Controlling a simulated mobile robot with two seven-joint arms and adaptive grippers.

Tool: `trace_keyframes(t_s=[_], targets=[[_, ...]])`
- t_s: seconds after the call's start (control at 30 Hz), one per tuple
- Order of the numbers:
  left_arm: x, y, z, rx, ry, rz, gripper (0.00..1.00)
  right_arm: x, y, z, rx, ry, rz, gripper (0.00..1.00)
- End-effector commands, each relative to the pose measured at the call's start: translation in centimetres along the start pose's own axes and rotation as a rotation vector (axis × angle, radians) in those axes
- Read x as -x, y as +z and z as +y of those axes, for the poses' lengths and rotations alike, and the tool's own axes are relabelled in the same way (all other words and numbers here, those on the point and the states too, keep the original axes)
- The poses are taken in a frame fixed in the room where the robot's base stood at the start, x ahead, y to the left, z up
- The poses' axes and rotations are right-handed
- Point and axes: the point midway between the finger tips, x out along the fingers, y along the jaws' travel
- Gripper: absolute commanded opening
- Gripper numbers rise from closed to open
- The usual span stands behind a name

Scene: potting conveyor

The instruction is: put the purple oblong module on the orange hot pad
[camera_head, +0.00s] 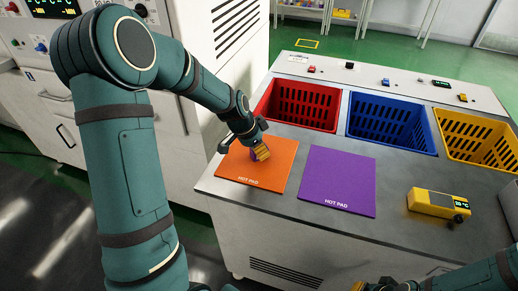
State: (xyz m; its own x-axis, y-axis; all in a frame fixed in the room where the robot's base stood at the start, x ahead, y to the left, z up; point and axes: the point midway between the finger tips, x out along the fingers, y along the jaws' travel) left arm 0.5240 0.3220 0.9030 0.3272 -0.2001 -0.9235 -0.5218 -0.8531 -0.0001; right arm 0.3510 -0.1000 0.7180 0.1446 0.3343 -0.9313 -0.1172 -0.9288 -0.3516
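The orange hot pad (262,177) lies flat at the left front of the grey worktop, with white lettering along its near edge. I cannot tell whether the module touches the pad. My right gripper (372,286) is only partly in view at the bottom edge, and its fingers are cut off.
A purple hot pad (338,181) lies just right of the orange one. Red (297,104), blue (390,122) and yellow (477,137) slotted bins line the back. A yellow device with a display (437,203) stands at the right. The worktop between it and the pads is clear.

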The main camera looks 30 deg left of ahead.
Motion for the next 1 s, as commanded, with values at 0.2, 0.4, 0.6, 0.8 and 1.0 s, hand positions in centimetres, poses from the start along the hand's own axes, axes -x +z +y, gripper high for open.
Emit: trace_keyframes(t_s=[0.2,0.4,0.6,0.8,1.0], targets=[[-0.2,0.1,0.0,-0.001,0.0,0.0,0.43,-0.2,0.0,0.1,0.0,0.0,0.001,0.0],[-0.1,0.0,0.0,-0.001,0.0,0.0,0.58,-0.2,0.0,0.1,0.0,0.0,0.001,0.0],[0.0,0.0,0.0,-0.001,0.0,0.0,0.58,0.0,0.0,0.0,0.0,0.0,0.001,0.0],[2.4,-0.1,-0.1,0.0,-0.003,0.002,0.58,0.6,0.0,-0.2,0.0,0.0,-0.002,0.0],[6.7,-0.1,0.0,-0.001,-0.004,0.002,0.58,1.4,0.1,-0.5,-0.001,0.0,-0.006,0.0]])
